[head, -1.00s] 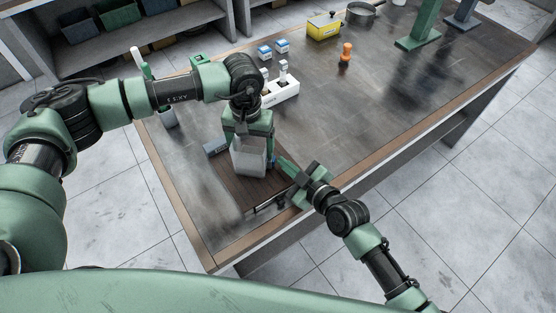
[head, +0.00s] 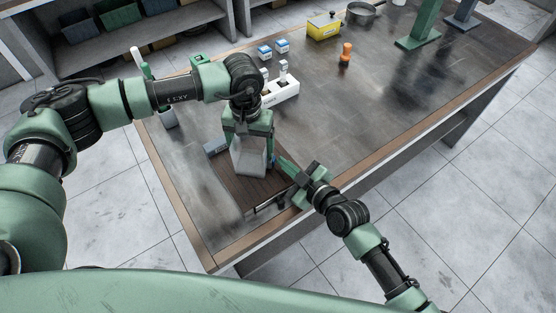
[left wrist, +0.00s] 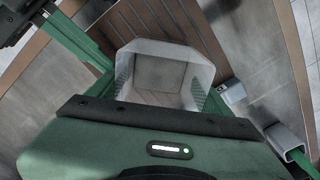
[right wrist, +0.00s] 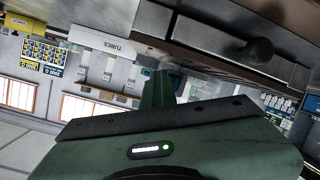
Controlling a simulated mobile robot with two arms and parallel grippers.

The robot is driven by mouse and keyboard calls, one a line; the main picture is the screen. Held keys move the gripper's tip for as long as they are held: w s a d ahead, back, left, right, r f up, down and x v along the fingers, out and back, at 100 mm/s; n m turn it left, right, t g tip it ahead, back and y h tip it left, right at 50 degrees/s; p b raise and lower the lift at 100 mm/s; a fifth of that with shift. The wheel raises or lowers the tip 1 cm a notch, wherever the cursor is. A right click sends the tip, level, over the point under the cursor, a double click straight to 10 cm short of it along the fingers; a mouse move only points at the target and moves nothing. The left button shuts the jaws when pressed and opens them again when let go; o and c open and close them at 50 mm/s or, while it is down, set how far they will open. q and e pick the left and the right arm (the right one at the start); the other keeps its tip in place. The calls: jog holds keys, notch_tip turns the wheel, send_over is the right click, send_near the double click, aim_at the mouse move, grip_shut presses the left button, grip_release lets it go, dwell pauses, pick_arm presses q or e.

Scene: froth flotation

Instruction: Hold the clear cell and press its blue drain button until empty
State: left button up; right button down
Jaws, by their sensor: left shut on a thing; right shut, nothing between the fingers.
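The clear cell (head: 249,161) hangs over the dark wooden board (head: 228,180), held by my left gripper (head: 249,140). In the left wrist view the open-topped cell (left wrist: 168,73) sits between the finger pads of my left gripper (left wrist: 160,88). My right gripper (head: 280,162) is shut and empty, its tip close to the cell's right side. A small blue spot (head: 273,160), perhaps the drain button, shows there. I cannot tell whether the tip touches it or how much the cell holds.
A small grey-blue box (head: 215,147) lies left of the cell. A white holder (head: 281,92) stands behind. An orange object (head: 346,51) and a yellow box (head: 323,26) are farther back. The table's middle and right are mostly clear.

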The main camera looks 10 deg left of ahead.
pick_arm(q)
jog(key=shift+d+r, duration=0.1)
jog(key=shift+d, duration=0.1)
pick_arm(e)
jog(key=shift+s, duration=0.1)
dwell(0.4)
pick_arm(q)
jog(key=shift+a, duration=0.1)
pick_arm(e)
jog(key=shift+d, duration=1.1)
pick_arm(q)
jog(key=shift+a, duration=0.1)
pick_arm(e)
jog(key=shift+d, duration=2.5)
pick_arm(q)
jog(key=o, duration=2)
jog(key=shift+o, duration=0.2)
